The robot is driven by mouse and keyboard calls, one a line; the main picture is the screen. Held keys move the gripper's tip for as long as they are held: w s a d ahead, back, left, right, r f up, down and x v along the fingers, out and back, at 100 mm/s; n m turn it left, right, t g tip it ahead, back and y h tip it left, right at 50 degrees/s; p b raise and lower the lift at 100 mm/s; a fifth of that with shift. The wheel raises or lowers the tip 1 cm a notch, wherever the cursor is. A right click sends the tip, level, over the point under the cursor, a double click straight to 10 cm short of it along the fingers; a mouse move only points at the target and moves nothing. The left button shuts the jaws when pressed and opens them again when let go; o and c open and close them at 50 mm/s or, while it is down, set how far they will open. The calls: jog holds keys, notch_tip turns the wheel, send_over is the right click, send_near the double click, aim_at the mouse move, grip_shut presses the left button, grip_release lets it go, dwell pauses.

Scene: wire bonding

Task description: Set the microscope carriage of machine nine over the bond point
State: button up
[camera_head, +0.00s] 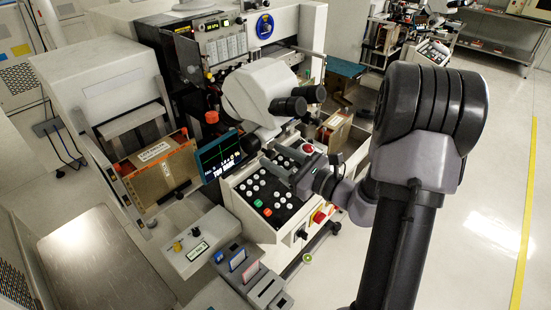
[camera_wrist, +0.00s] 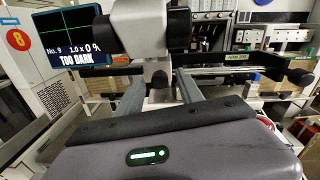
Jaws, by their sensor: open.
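The white microscope (camera_head: 262,92) with black eyepieces (camera_head: 305,98) stands above the control panel in the head view. Its pale body (camera_wrist: 152,38) also shows in the wrist view, with a small black knob (camera_wrist: 160,79) below it. The screen (camera_head: 226,157) beside it reads "TOO DARK"; in the wrist view the screen (camera_wrist: 75,35) also shows "No. 9", "1.0x" and "0 %". My gripper (camera_head: 283,168) is over the control panel, below the eyepieces. In the wrist view my gripper (camera_wrist: 160,80) is open, its fingers either side of the knob, contact unclear. The bond point is hidden.
A dark horizontal rail (camera_wrist: 225,67) with a green label crosses behind my right finger. The button panel (camera_head: 268,190) lies below my gripper. A box with a switch (camera_head: 200,243) and a metal table (camera_head: 105,258) stand at the left. Floor is clear at the right.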

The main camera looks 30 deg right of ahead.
jog(key=shift+w+a, duration=0.1)
jog(key=shift+w, duration=0.1)
jog(key=shift+c, duration=0.4)
grip_shut()
dwell(0.9)
